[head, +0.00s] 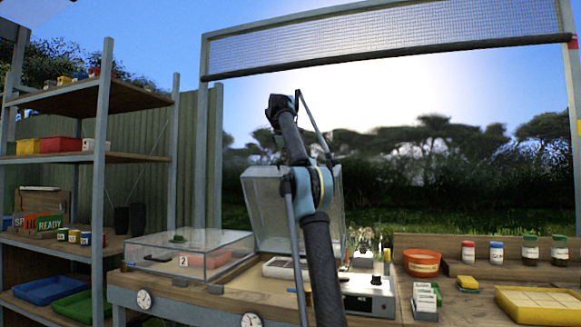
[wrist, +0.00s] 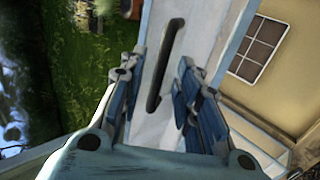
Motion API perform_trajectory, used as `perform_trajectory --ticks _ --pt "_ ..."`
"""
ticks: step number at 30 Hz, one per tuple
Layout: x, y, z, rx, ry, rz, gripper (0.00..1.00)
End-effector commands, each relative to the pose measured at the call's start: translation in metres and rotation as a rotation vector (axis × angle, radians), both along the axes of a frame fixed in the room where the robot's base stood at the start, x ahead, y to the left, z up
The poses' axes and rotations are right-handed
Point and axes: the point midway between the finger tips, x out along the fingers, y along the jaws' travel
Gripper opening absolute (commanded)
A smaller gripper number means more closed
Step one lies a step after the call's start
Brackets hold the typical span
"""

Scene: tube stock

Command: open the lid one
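The raised clear lid (head: 265,205) stands upright over the middle box on the bench, partly hidden behind my arm; any number on it is not visible. In the wrist view the pale lid (wrist: 207,25) runs between my fingers with its dark bar handle (wrist: 166,62). My gripper (wrist: 157,76) is open, its two blue-grey fingers on either side of the handle with a gap to it. In the head view my gripper cannot be made out behind the arm. A second clear lidded box (head: 205,262), labelled 2, is shut at the left.
A scale-like device (head: 368,290) stands right of the open box. An orange bowl (head: 422,262), several small jars and a yellow tray (head: 538,302) are farther right. A shelf rack (head: 100,180) with bins stands at the left.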

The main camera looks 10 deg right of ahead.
Motion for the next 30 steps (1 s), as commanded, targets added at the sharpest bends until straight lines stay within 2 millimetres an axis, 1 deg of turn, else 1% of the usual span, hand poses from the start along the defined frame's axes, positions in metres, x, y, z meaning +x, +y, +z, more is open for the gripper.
perform_trajectory --ticks 3,10,30 --pt "-0.009 0.006 0.010 0.001 0.001 0.001 0.30" --pt "-0.019 0.011 0.021 0.000 0.001 0.001 0.30" --pt "-0.023 0.011 0.022 0.006 0.001 -0.005 0.30"
